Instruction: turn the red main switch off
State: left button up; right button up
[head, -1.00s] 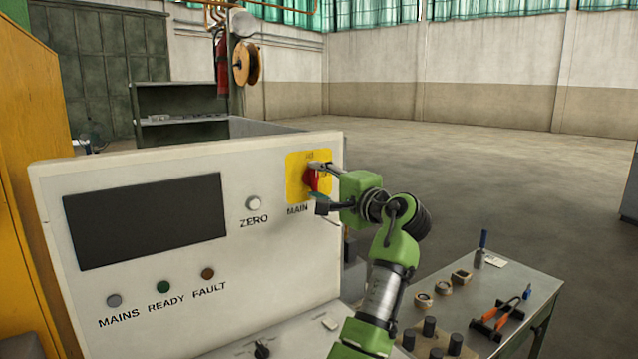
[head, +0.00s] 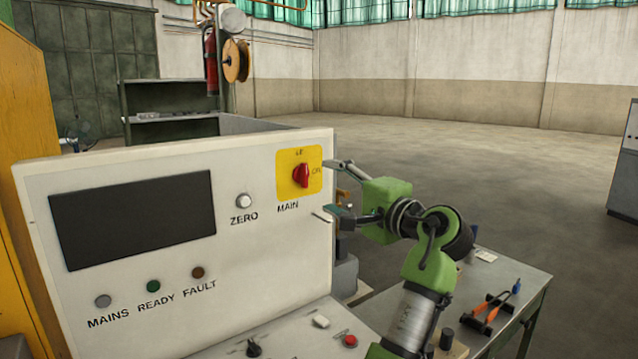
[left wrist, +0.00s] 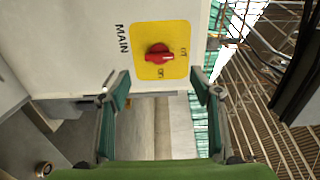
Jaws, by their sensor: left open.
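The red main switch (head: 301,175) sits on a yellow plate (head: 284,178) at the upper right of the pale control panel, above the word MAIN. Its handle stands roughly upright, towards the label at the top of the plate; the ON label is at the right. In the left wrist view the red switch (left wrist: 158,54) lies roughly level, pointing right towards the OFF label, with ON below. My left gripper (head: 332,189) is open and empty, to the right of the switch and clear of it. In the left wrist view the gripper (left wrist: 160,84) has its fingers apart, with the switch beyond them.
The panel also carries a dark screen (head: 133,219), a ZERO button (head: 244,201), several lamps and a red button (head: 349,341) on its lower desk. Open floor lies behind.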

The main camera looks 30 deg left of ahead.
pick_arm(q)
jog(key=v, duration=0.2)
jog(key=shift+s+d, duration=0.1)
jog(key=shift+d, duration=0.15)
